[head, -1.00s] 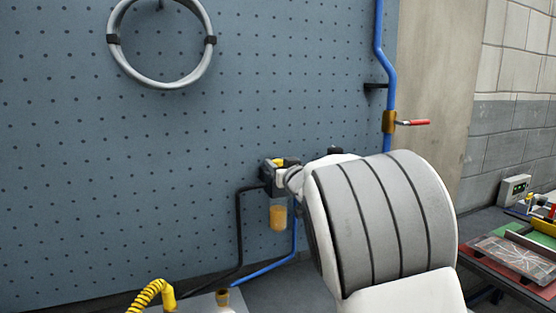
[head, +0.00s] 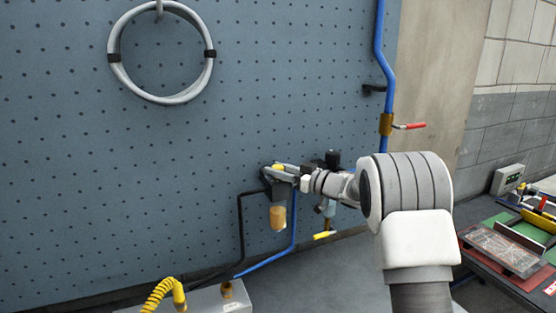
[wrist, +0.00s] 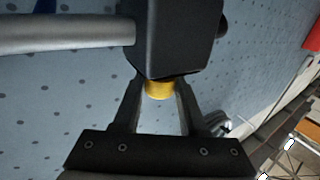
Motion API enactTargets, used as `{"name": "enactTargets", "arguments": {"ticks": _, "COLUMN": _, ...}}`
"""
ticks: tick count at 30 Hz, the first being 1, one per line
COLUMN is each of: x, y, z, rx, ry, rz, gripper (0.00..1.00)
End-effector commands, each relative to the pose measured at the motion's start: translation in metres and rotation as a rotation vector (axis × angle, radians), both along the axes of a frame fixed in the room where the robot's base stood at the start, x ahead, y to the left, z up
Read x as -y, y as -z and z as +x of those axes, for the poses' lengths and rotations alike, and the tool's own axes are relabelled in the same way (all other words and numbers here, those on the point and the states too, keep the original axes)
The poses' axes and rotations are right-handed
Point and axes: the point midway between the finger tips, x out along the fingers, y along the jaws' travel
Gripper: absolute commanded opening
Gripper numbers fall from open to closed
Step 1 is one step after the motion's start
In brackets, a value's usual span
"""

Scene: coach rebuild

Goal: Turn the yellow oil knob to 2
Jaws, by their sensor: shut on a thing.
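The yellow oil knob (wrist: 160,90) sits under a dark housing in the wrist view, between the two fingers of my gripper (wrist: 161,86). The fingers are shut on it, one on each side. In the head view a little yellow of the knob (head: 278,166) shows on top of the dark lubricator body (head: 276,189), which has an amber bowl (head: 278,217) below. My gripper (head: 284,170) reaches it from the right. I cannot read any number or mark on the knob.
A second unit with a black top (head: 332,159) stands partly behind my wrist. A blue pipe (head: 379,60) with a red-handled valve (head: 409,126) runs down the pegboard (head: 60,170). A yellow coiled hose (head: 164,292) meets a grey box at the lower left. A hose ring (head: 117,68) hangs above.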

Motion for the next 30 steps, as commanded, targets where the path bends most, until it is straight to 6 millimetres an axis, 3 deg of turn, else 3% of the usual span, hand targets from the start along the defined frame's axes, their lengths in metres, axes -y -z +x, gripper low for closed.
{"name": "enactTargets", "arguments": {"ticks": 22, "x": -0.0009, "y": 0.0010, "z": 0.0001, "rx": 0.001, "ry": -0.089, "rz": -0.001, "gripper": 0.00}}
{"name": "enactTargets", "arguments": {"ticks": 23, "x": -0.0009, "y": 0.0010, "z": 0.0001, "rx": 0.001, "ry": -0.089, "rz": -0.001, "gripper": 0.45}}
{"name": "enactTargets", "arguments": {"ticks": 27, "x": -0.0008, "y": 0.0009, "z": 0.0001, "rx": 0.000, "ry": -0.088, "rz": -0.001, "gripper": 0.70}}
{"name": "enactTargets", "arguments": {"ticks": 30, "x": -0.0007, "y": 0.0008, "z": 0.0001, "rx": 0.000, "ry": -0.088, "rz": -0.001, "gripper": 0.71}}
